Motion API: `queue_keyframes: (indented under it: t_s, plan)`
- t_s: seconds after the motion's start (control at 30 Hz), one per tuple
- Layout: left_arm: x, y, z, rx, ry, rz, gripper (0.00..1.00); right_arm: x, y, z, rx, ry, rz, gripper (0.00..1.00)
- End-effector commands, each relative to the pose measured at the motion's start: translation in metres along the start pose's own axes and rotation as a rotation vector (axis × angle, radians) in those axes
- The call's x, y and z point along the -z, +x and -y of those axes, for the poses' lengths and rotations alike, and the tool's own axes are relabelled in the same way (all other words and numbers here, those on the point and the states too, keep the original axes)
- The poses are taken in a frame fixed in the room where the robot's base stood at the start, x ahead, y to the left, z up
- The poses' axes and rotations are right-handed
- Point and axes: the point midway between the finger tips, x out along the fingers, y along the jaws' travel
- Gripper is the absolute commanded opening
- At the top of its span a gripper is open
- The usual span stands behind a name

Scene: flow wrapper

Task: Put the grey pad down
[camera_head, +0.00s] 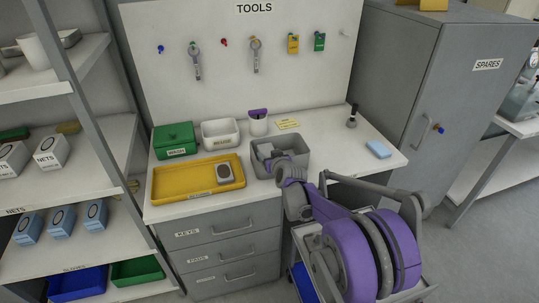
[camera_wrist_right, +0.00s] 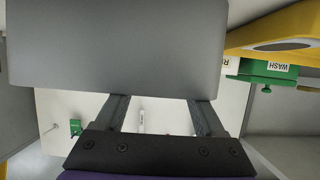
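The grey pad (camera_wrist_right: 118,45) is a broad, plain slab with rounded corners. It fills the upper part of the right wrist view and covers my fingertips. My right gripper (camera_wrist_right: 158,100) has its two dark fingers apart, reaching to the pad's edge, and appears shut on it; the contact itself is hidden. In the head view my right gripper (camera_head: 267,156) is at the grey bin (camera_head: 300,166) on the worktop, and the pad is hard to make out there. My left gripper is not in view.
A yellow tray (camera_head: 168,194) with a small grey-topped block (camera_head: 224,173) stands left of the bin.

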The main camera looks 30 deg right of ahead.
Motion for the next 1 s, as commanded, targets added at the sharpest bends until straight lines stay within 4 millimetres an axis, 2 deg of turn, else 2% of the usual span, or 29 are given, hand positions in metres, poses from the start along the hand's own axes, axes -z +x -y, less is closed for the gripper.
queue_keyframes:
  t_s: [0.03, 0.17, 0.33, 0.7, 0.83, 1.0]
  plan:
    - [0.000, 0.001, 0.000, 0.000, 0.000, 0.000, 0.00, -0.006, 0.001, 0.002, 0.007, -0.002, 0.013, 0.83]
    - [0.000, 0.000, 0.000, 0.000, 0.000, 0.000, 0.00, -0.006, 0.001, 0.002, 0.007, -0.002, 0.013, 0.83]
    - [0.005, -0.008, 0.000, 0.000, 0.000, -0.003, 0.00, 0.009, -0.005, 0.002, 0.006, -0.002, 0.011, 0.83]
    - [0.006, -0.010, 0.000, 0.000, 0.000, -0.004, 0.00, 0.008, -0.084, 0.001, 0.004, -0.001, 0.008, 0.83]
    - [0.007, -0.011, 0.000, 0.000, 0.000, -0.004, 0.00, 0.009, -0.105, 0.001, 0.003, -0.001, 0.008, 0.83]
    - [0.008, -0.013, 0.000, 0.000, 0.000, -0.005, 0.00, 0.009, -0.120, 0.001, 0.004, -0.001, 0.008, 0.83]
